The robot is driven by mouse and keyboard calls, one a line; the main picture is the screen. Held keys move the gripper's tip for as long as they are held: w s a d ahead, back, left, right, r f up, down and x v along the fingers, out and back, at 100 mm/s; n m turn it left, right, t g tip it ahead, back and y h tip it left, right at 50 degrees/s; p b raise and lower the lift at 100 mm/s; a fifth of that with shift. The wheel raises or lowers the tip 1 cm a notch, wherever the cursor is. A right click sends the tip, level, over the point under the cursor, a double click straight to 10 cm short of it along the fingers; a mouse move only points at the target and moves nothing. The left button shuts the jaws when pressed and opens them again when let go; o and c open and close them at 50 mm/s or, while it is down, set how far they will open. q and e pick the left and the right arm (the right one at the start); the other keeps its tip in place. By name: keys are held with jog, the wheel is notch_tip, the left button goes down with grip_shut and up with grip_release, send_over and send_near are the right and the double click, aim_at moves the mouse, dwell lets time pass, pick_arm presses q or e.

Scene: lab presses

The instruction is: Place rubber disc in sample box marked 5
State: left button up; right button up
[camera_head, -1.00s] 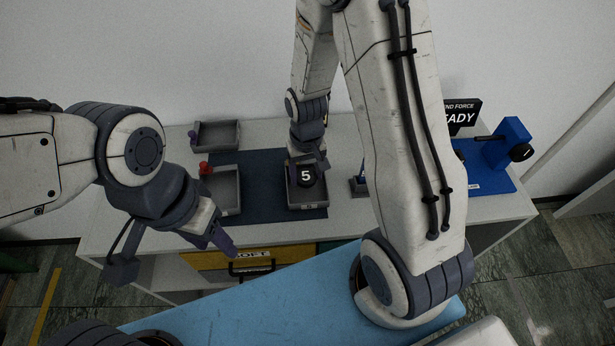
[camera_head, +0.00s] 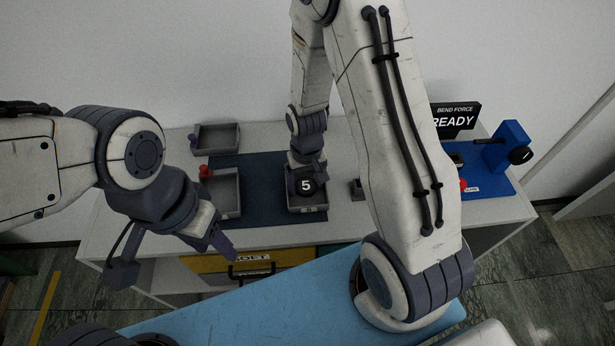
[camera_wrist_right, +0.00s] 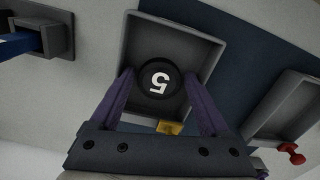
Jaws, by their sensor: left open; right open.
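The rubber disc, black with a white 5 (camera_head: 306,186), lies in a grey open box (camera_head: 307,208) at the front middle of the bench. The small label on the box front is too small to read. In the right wrist view the disc (camera_wrist_right: 158,80) sits within the box walls (camera_wrist_right: 205,38), near the side closest to my gripper. My right gripper (camera_wrist_right: 160,72) is open, with its purple fingers on either side of the disc and small gaps visible. My left gripper (camera_head: 225,243) is open and empty, in front of the bench at the left.
Two more grey trays stand at the left, one at the back (camera_head: 217,150) and one in front (camera_head: 238,190), with a red knobbed thing (camera_head: 205,171) beside it. A blue press (camera_head: 512,145) and a READY sign (camera_head: 456,117) stand at the right. A dark blue mat (camera_head: 258,172) lies between.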

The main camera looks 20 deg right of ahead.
aim_at(307, 188)
notch_tip(307, 188, up, 12)
jog(key=s+a+r+n, duration=0.4)
jog(key=s+a, duration=0.2)
jog(key=s, duration=0.3)
jog(key=s+a+r+n+y, duration=0.1)
jog(key=s+a+r+n, duration=0.3)
jog(key=s, duration=0.5)
jog(key=shift+s+a+b, duration=0.15)
jog(key=shift+a+b, duration=0.3)
jog(key=shift+a, duration=0.75)
